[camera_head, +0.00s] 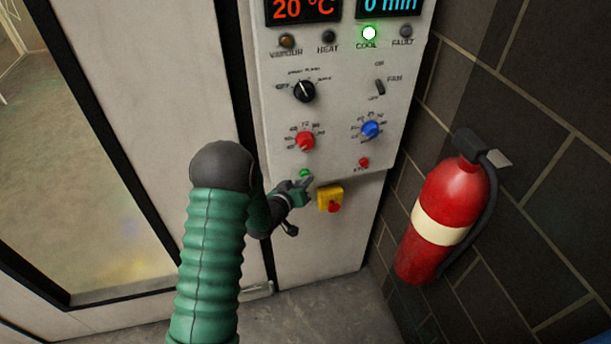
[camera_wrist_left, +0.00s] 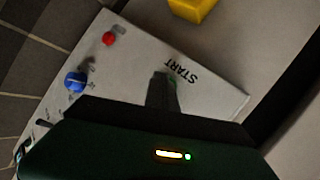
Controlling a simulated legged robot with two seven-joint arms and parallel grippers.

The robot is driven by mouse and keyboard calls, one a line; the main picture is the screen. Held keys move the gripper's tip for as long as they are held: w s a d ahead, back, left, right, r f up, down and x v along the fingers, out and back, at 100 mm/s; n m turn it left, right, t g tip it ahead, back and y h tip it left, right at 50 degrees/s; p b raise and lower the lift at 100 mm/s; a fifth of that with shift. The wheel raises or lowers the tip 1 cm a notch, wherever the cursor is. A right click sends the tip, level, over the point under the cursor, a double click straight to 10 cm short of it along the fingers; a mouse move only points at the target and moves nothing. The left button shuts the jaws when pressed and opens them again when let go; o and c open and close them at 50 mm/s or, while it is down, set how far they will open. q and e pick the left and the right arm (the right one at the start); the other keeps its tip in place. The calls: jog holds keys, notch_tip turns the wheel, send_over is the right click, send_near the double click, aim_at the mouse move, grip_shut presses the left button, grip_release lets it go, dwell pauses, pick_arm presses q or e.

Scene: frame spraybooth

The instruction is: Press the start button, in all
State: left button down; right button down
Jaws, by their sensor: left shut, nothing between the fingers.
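The green start button (camera_head: 305,173) sits low on the grey control panel (camera_head: 345,110), below the red knob. My left gripper (camera_head: 306,183) is shut and empty, with its tip right at the button's lower edge in the head view. In the left wrist view the closed fingertips (camera_wrist_left: 163,84) cover most of the button beside the START label (camera_wrist_left: 180,72). A sliver of green shows next to the tip. I cannot tell whether the tip touches or presses the button. My right gripper is not in view.
A red stop button (camera_head: 364,162) is to the right, and a yellow emergency-stop box (camera_head: 330,199) is just below. Red (camera_head: 305,141) and blue (camera_head: 370,130) knobs are above. The displays read 20 °C and 0 min; the COOL lamp (camera_head: 369,33) glows green. A fire extinguisher (camera_head: 446,215) hangs at right.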

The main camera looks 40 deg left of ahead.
pick_arm(q)
jog(key=shift+s+d, duration=0.45)
jog(key=shift+s+d, duration=0.8)
jog(key=shift+d, duration=0.2)
jog(key=shift+s+d, duration=0.8)
jog(key=shift+d, duration=0.15)
jog(key=s+d+m+g, duration=0.3)
jog(key=s+d+g, duration=0.3)
jog(key=s, duration=0.5)
jog(key=s+d+r+m+g+h, duration=0.1)
jog(key=s+d+m+g, duration=0.2)
jog(key=s+d+g, duration=0.3)
jog(key=s+d, duration=0.3)
jog(key=s, duration=0.2)
jog(key=shift+d+m+h, duration=0.15)
jog(key=shift+m+h, duration=0.15)
jog(key=shift+m, duration=0.1)
